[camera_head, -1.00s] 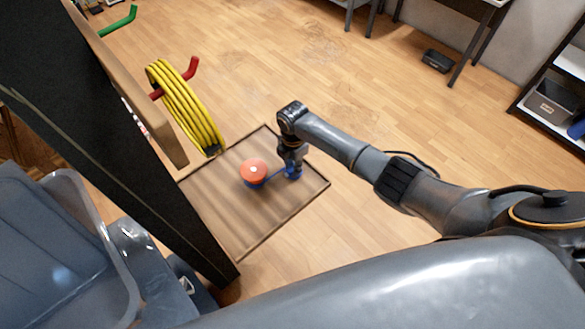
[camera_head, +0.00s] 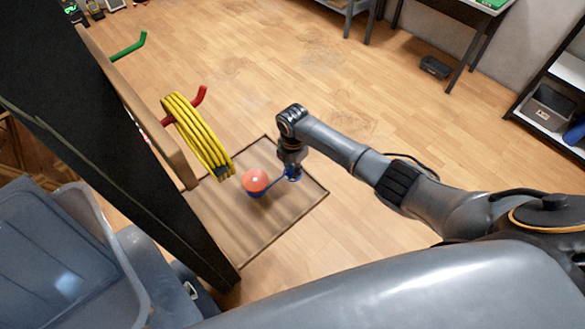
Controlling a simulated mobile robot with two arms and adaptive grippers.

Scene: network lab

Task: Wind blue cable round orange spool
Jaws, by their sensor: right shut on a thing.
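The orange spool (camera_head: 256,180) stands on a brown wooden board, seen from above in the head view. Blue cable (camera_head: 276,184) shows at the spool's lower side and runs as a short stretch to my right gripper. My right gripper (camera_head: 292,175) points down just right of the spool, apart from it, and is shut on the blue cable. How many turns lie round the spool is hidden under its orange top. My left gripper is not in view.
The brown board (camera_head: 290,212) has bare room in front of the spool. A yellow cable coil (camera_head: 197,135) hangs on a red hook (camera_head: 200,96) close to the spool's upper left. A green hook (camera_head: 130,46) is farther back. A grey bin (camera_head: 70,250) stands at lower left.

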